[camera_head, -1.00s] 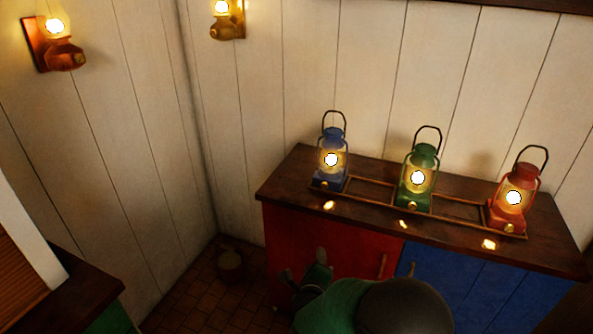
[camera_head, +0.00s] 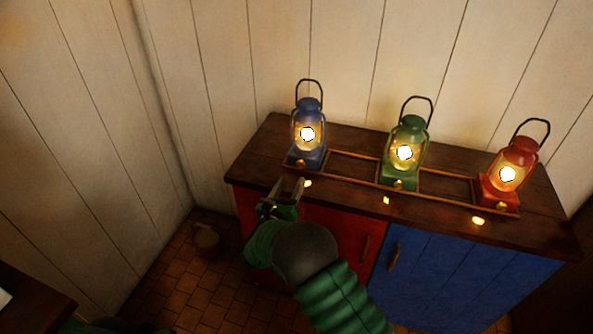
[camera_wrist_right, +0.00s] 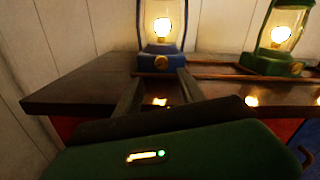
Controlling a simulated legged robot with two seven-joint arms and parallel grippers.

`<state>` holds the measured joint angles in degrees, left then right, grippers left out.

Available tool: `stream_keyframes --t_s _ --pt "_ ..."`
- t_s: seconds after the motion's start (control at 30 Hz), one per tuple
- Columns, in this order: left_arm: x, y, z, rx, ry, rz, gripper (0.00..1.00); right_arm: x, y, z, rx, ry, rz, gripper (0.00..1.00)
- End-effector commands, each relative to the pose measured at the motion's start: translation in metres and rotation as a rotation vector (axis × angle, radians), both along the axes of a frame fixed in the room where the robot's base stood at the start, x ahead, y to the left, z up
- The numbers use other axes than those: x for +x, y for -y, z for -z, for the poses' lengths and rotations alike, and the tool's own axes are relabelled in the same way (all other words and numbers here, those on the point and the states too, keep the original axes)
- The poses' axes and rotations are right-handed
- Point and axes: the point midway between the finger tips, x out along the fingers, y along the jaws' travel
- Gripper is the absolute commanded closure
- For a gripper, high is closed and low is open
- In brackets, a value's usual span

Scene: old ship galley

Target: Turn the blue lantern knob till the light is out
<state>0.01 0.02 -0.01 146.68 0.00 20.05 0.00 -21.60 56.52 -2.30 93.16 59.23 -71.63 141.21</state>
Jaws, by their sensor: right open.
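The blue lantern (camera_head: 307,156) stands lit at the left end of the wooden rack on the cabinet top. It also shows lit in the right wrist view (camera_wrist_right: 161,47), with its round brass knob (camera_wrist_right: 161,63) low on the front of its base. My right gripper (camera_head: 288,184) is open at the cabinet's front edge, in front of and below the blue lantern. In the right wrist view, its two fingers (camera_wrist_right: 158,86) point at the base, with the knob between their directions and beyond the tips. The gripper looks empty and apart from the knob. My left gripper is out of view.
A lit green lantern (camera_head: 407,163) and a lit red lantern (camera_head: 515,157) stand farther right on the rack (camera_head: 447,188). The red and blue cabinet (camera_head: 460,265) lies below. A bucket (camera_head: 207,238) stands on the tiled floor at left.

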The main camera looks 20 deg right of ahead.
Motion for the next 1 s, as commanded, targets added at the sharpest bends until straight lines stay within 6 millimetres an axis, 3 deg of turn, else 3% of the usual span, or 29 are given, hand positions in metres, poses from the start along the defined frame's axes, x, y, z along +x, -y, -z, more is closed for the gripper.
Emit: stream_keyframes --t_s 0.1,0.3,0.63,1.0 --pt "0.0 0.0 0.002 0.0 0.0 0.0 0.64 0.023 0.017 0.0 0.0 0.002 0.003 0.53" --pt "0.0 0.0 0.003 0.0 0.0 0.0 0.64 0.05 0.034 0.0 -0.001 0.001 0.001 0.53" --pt "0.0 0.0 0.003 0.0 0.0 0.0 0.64 0.055 0.038 -0.001 -0.001 0.0 -0.001 0.53" --pt "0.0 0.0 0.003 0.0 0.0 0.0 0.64 0.055 0.037 -0.001 -0.001 -0.001 -0.001 1.0"
